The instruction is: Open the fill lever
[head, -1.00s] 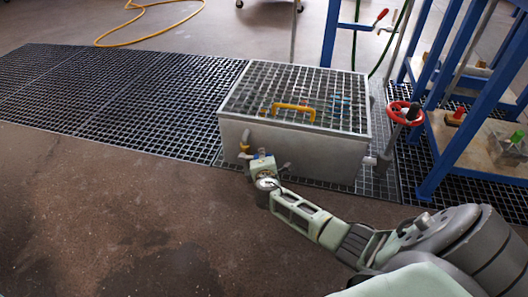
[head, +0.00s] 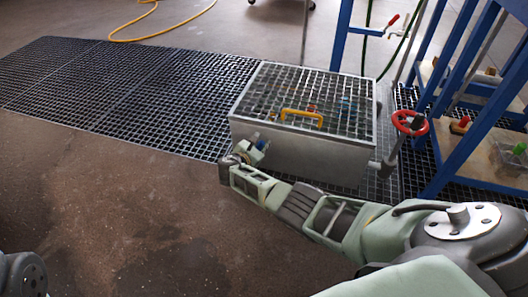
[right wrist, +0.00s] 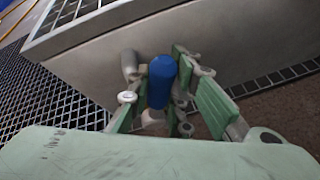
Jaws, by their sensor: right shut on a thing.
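The grey tank (head: 305,158) with a grating lid stands on the floor grid. A blue lever handle (right wrist: 162,78) stands upright in front of the tank wall in the right wrist view. It is the likely fill lever; only a small blue bit (head: 262,144) shows in the head view. My right gripper (head: 257,149) is at the tank's left front corner. In the right wrist view its green fingers (right wrist: 163,92) are on both sides of the blue handle, shut on it. The valve and pipe below are mostly hidden by my gripper. My left gripper is not in view.
A red handwheel (head: 410,123) stands at the tank's right side, by a blue frame (head: 459,135). A yellow hose (head: 135,32) lies behind. The brown floor (head: 130,190) at the left front is clear.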

